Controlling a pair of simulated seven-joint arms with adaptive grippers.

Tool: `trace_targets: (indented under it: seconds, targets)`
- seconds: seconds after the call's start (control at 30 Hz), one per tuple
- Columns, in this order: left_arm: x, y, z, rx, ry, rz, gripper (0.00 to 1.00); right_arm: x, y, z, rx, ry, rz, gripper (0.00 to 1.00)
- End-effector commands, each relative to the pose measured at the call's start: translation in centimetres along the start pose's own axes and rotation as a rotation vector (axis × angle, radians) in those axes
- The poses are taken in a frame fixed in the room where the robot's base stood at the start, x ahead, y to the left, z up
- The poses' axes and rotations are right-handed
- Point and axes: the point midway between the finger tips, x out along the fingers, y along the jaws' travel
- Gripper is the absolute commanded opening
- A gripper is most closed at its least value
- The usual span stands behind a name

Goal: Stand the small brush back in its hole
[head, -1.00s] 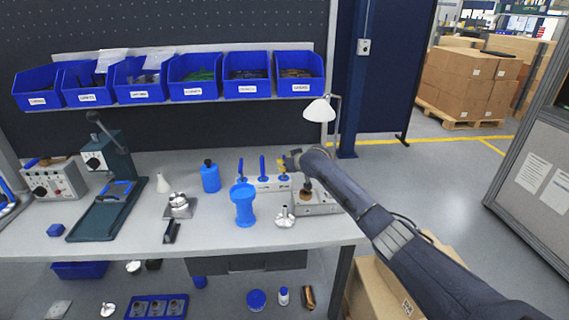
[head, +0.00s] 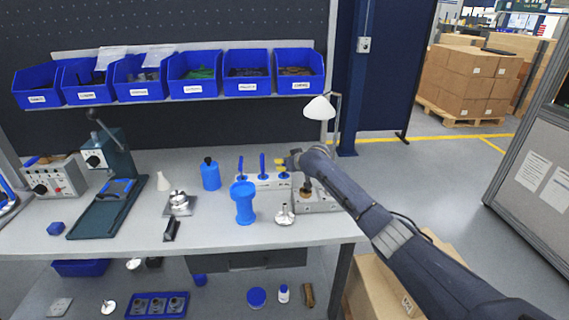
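A pale brush stand (head: 250,184) sits at the back right of the bench. Two tall blue brushes stand upright in it, one at the left (head: 240,168) and one in the middle (head: 262,166). A short blue piece (head: 284,181) shows at the stand's right end, just below my gripper; it seems to be the small brush, upright, its upper part hidden or cut short. My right gripper (head: 281,168) points left above that end. Its yellow fingertips look apart, with nothing clearly held between them. My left gripper is out of view.
A blue cup-shaped part (head: 243,203) stands in front of the stand, and a blue bottle (head: 210,175) is left of it. A grey fixture (head: 318,198) sits under my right forearm, beside a lamp (head: 319,108). A silver part (head: 285,215) stands near the front edge.

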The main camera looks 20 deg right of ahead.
Motion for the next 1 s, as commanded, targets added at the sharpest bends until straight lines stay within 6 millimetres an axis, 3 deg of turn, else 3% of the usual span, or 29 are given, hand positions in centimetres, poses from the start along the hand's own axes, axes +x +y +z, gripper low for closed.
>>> trace_targets:
  seconds: [0.47,0.67,1.0]
  targets:
    - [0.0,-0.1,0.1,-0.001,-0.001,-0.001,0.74,-0.6,0.0,0.0,-0.001,0.001,-0.001,0.33]
    - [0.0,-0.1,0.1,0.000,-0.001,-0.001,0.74,-2.5,0.0,0.0,-0.001,0.002,-0.001,0.33]
    - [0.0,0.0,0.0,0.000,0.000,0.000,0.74,-7.5,0.0,0.0,-0.001,0.001,-0.001,0.33]
